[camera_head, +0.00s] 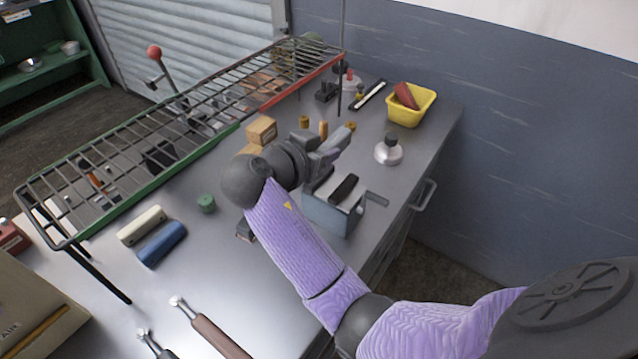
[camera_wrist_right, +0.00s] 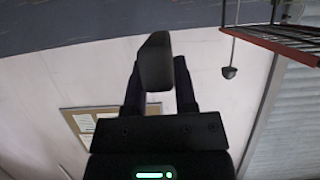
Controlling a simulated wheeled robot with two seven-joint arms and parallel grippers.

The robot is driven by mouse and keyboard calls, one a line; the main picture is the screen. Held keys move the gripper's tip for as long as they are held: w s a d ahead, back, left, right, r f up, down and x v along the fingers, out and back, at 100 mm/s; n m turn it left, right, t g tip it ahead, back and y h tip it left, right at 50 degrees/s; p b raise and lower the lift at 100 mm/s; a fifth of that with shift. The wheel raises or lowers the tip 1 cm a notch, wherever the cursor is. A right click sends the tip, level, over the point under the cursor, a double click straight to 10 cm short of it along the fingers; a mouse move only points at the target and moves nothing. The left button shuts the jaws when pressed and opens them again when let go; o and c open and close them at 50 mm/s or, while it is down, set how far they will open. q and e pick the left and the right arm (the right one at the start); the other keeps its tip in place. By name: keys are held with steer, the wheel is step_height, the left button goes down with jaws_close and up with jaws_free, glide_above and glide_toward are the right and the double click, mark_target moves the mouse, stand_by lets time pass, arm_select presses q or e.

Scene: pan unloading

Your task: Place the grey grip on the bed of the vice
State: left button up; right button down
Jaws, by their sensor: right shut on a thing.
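My right gripper (camera_head: 328,148) is shut on the grey grip (camera_wrist_right: 155,62), a dark grey rounded piece that sticks out between the two fingers in the wrist view. In the head view the gripper is raised above the bench, just behind the vice, and the grip blends with the grey fingers. The blue-grey vice (camera_head: 323,213) stands near the bench's right edge, its bar handle pointing right. A black, elongated piece (camera_head: 343,188) lies on top of it. My left gripper is not in view.
A wire rack (camera_head: 190,130) stands over the bench's left part. A cream grip (camera_head: 142,226) and a blue grip (camera_head: 162,243) lie in front of it. A silver flask-like object (camera_head: 388,153) and yellow bin (camera_head: 424,108) stand behind the vice. Small blocks (camera_head: 262,131) lie left of the gripper.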

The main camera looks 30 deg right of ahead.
mark_target(322, 194)
step_height(322, 194, down, 7)
steer(key=shift+d+f+b, duration=0.1)
steer(key=shift+b, duration=0.6)
steer(key=shift+c, duration=2)
jaws_free()
